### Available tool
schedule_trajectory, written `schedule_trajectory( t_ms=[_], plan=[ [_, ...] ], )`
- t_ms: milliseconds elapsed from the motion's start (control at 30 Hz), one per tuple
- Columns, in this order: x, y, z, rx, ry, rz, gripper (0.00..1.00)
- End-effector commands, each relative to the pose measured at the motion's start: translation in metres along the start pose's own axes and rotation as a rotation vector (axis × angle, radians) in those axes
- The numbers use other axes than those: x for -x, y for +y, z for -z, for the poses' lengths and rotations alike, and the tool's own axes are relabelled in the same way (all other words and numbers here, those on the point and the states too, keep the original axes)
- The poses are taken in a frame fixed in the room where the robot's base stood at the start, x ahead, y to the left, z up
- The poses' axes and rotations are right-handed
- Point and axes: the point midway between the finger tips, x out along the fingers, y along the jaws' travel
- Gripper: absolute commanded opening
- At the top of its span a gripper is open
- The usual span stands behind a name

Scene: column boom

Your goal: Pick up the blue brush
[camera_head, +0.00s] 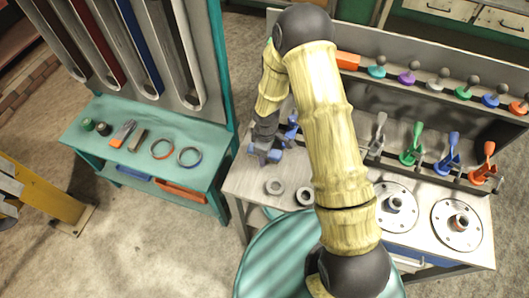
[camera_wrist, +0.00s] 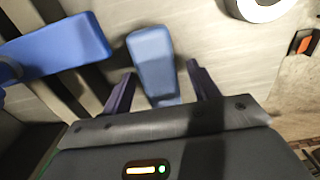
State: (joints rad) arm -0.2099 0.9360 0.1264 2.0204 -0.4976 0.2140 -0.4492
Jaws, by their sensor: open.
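A blue block-shaped piece (camera_wrist: 151,50), which looks like the blue brush, lies on the grey worktop in the wrist view. It narrows toward my gripper (camera_wrist: 158,84). Its near end sits between the two dark purple fingers, which stand apart with a gap on each side. My palm hides what lies below. In the head view my gripper (camera_head: 265,151) is low over the left end of the workbench, and blue shows around its fingers; brush and fingers are hard to separate there.
Another blue tool (camera_wrist: 62,46) is left of the brush. Grey rings (camera_head: 275,187) lie nearby on the workbench (camera_head: 238,186). A rack holds coloured tools (camera_head: 415,148) at the right. A teal bench (camera_head: 82,140) with small items stands left, across a floor gap.

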Motion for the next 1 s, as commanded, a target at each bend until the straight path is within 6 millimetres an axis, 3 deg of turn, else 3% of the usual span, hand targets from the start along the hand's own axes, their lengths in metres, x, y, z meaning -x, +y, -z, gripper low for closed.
schedule_trajectory(
  t_ms=[133,400,467,767,1000],
  plan=[
    [0.0,0.0,0.0,0.0,0.0,0.0,0.6],
    [0.0,0.0,0.0,0.0,0.0,0.0,0.1],
    [0.0,0.0,0.0,0.0,0.0,0.0,0.06],
    [0.005,0.001,0.0,-0.001,0.001,-0.001,0.06],
    [0.034,0.001,0.0,-0.003,0.003,-0.004,0.06]
  ],
)
